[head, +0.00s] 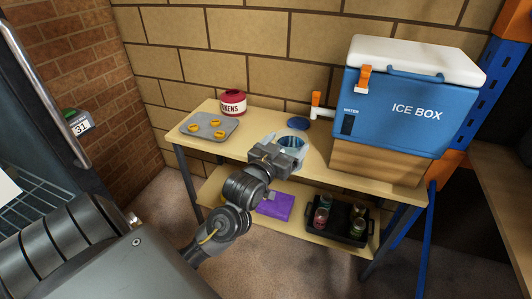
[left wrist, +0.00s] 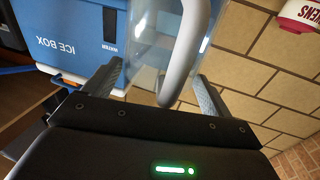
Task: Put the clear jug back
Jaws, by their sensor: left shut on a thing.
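The clear jug (head: 293,144) is at the front middle of the wooden table's top, below the ice box's tap. Whether its base touches the tabletop is hard to tell. My left gripper (head: 281,154) is in front of it and hides its lower part. In the left wrist view, the jug's see-through wall (left wrist: 150,42) and pale handle (left wrist: 186,58) stand between the two fingers of my left gripper (left wrist: 160,85), which is shut on the jug. My right gripper is in neither view.
A blue ice box (head: 396,110) with an orange tap (head: 316,99) stands on a wooden block. A blue disc (head: 298,123), red tin (head: 233,103) and grey tray (head: 208,127) with orange rings share the tabletop. The lower shelf holds a purple item (head: 277,206) and a black crate (head: 338,230) of cans.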

